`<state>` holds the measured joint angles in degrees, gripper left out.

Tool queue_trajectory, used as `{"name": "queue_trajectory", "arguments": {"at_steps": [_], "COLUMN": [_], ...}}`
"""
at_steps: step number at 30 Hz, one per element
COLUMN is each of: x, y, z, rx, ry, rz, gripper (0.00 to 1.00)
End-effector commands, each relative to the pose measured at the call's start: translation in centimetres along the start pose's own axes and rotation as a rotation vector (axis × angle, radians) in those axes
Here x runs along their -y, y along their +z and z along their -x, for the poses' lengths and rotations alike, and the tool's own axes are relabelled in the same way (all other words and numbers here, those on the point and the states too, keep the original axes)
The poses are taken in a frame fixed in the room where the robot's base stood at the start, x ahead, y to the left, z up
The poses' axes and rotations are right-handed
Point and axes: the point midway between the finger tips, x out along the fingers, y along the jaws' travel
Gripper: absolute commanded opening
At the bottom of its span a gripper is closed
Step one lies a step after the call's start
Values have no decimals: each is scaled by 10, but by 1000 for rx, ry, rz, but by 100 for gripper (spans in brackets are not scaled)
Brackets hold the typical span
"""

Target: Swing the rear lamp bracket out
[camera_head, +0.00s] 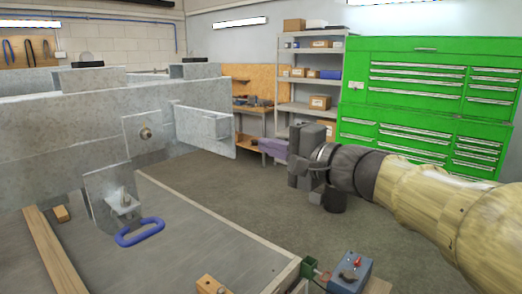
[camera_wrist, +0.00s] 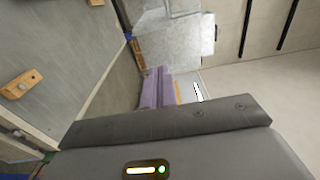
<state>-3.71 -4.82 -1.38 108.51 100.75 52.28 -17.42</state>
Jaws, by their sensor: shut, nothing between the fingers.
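A flat grey metal plate, which looks like the rear lamp bracket (camera_head: 205,128), sticks out to the right from the trailer frame (camera_head: 60,118) in the head view. My gripper (camera_head: 264,146) has purple fingers, shut and empty, just right of the bracket's free end, with a small gap in the picture. In the wrist view the fingers (camera_wrist: 152,82) point toward the pale bracket plate (camera_wrist: 180,48). I cannot tell from these views whether they touch it.
A blue oval ring (camera_head: 140,232) and a wooden strip (camera_head: 55,252) lie on the grey deck in front. A blue control box (camera_head: 350,270) with a red lever is at the bottom right. Shelves (camera_head: 308,92) and green drawer cabinets (camera_head: 425,95) stand behind. The floor between is clear.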

Motion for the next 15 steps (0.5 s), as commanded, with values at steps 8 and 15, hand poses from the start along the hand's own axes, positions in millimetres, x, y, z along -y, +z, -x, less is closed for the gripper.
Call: {"name": "queue_trajectory", "arguments": {"at_steps": [8, 15], "x": [-2, 0], "y": [8, 15], "z": [51, 57], "rx": [-17, -5], "ry": [-2, 0], "rz": [1, 0], "gripper": [0, 0]}}
